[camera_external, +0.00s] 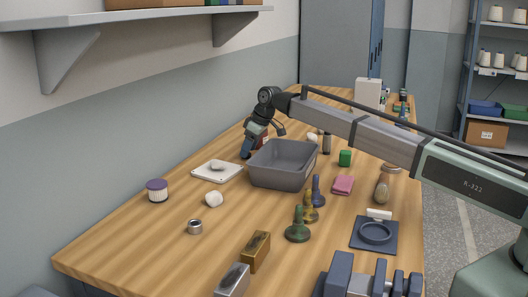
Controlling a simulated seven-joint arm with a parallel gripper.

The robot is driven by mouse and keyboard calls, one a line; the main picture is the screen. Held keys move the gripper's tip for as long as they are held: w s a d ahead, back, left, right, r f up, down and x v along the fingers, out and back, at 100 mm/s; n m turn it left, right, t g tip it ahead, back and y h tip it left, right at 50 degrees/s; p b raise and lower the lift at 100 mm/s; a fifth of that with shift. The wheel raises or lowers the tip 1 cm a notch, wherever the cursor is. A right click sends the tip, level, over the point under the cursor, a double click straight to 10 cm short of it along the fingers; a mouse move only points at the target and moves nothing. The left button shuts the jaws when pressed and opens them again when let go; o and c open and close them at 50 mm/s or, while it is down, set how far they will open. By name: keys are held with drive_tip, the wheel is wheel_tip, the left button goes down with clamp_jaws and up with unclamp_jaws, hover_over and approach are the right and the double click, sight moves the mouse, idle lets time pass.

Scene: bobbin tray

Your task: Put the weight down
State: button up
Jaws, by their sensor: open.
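My gripper (251,148) is at the far left of the wooden table, just behind the left rear corner of a grey bin (283,184). It is open, and its fingertips are small and partly hard to make out. A reddish-brown thing (264,141) shows beside the fingers, partly hidden. I cannot tell which thing is the weight. A brass block (256,252) and a steel block (233,281) lie near the front.
A white plate (218,172) with a pale lump lies left of the bin. A purple-topped spool (157,191), a white roll (213,199) and a metal ring (194,227) are further forward. A blue square dish (374,235) is at right. The left front tabletop is clear.

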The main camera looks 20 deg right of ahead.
drive_tip(key=v, duration=1.1)
